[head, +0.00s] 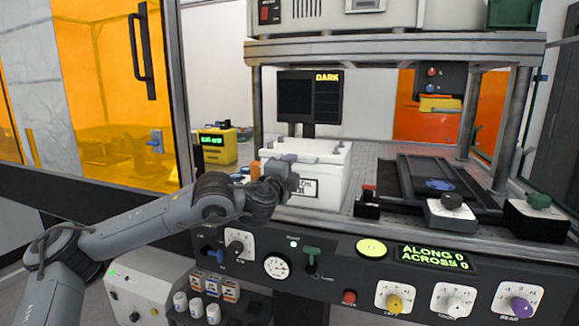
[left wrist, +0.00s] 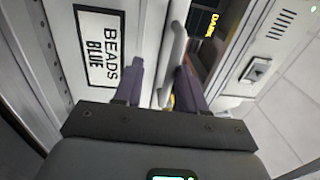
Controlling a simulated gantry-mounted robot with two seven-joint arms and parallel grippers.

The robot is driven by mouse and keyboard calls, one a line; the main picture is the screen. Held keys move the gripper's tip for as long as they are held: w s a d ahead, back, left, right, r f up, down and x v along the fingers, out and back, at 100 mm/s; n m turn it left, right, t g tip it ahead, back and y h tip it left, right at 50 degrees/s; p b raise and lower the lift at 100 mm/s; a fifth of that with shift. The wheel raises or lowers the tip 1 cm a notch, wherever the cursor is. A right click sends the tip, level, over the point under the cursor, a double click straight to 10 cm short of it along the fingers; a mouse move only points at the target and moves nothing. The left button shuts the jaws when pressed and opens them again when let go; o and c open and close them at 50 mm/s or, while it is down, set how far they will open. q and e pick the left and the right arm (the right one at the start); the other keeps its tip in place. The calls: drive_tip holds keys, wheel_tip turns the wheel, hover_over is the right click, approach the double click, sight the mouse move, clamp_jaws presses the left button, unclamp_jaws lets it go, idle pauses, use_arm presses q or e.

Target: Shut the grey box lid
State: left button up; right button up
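A light grey box (head: 325,178) stands on the bench under the frame, with a dark-framed label on its front. My left gripper (head: 290,163) is at the box's front left upper edge. In the left wrist view, its purple fingers (left wrist: 160,66) stand apart, with a rounded grey bar (left wrist: 178,45) near the right finger; contact is unclear. My right gripper is not in view.
A monitor (head: 309,98) reading "DARK" stands behind the box. A yellow device (head: 217,147) is to its left. A black stage (head: 432,180) and dark knobbed blocks (head: 535,217) are to the right. A control panel (head: 345,262) runs along the front. Metal posts (head: 470,110) carry an upper shelf.

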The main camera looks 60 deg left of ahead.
use_arm(q)
drive_tip(key=shift+s+r, duration=0.1)
drive_tip(key=shift+r, duration=0.1)
drive_tip(key=p+v, duration=0.4)
drive_tip(key=v, duration=0.6)
drive_tip(key=shift+s+d, duration=0.2)
drive_tip(key=shift+d, duration=0.1)
drive_tip(key=shift+f, duration=0.15)
